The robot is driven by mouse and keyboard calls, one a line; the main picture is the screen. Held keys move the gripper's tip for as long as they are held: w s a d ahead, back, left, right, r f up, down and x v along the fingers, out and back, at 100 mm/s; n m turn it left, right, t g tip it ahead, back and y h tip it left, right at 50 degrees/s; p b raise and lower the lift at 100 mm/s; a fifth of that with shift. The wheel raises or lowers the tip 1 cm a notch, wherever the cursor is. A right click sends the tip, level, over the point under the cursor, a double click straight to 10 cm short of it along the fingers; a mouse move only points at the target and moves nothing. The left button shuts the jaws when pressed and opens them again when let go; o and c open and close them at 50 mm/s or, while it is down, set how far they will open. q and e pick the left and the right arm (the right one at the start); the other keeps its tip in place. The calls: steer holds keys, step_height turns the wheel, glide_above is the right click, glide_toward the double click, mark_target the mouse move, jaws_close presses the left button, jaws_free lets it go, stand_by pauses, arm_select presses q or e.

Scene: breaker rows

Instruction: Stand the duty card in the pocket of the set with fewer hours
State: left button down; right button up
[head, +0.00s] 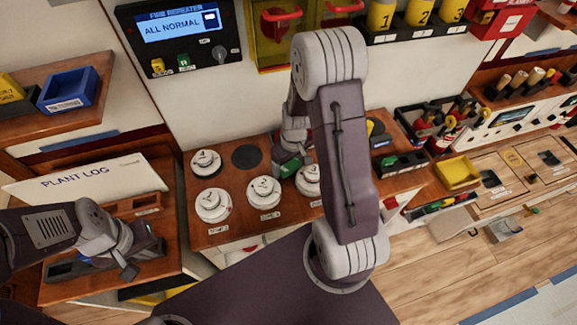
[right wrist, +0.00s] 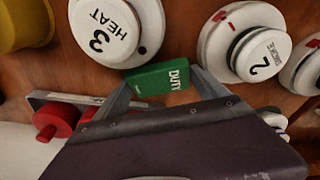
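The duty card (right wrist: 158,77) is a small green block with white lettering reading "DUTY". In the right wrist view it sits between the two fingertips of my right gripper (right wrist: 160,84), which is shut on it. In the head view the green card (head: 290,167) shows at my right gripper (head: 293,158), over the brown bench among white round detectors; my arm hides part of that area. My left gripper (head: 140,258) is at the lower left near a wooden tray; its finger gap is unclear. I cannot make out the pocket or any hours reading.
White round detectors stand on the bench (head: 225,238), including one marked HEAT 3 (right wrist: 108,33) and one marked SMOKE 2 (right wrist: 258,53), close to the card. A dark round spot (head: 245,157) is bare. A plant log (head: 85,180) lies left. A yellow tray (head: 458,173) stands right.

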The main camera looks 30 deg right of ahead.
mark_target(288, 164)
steer(key=c, duration=1)
steer(key=shift+o, duration=0.2)
steer(key=shift+r, duration=0.5)
step_height(288, 164, up, 3)
steer(key=shift+w, duration=0.1)
steer(key=s+d+r, duration=0.5)
steer(key=s+r, duration=0.2)
steer(key=s, duration=0.3)
steer(key=shift+s, duration=0.4)
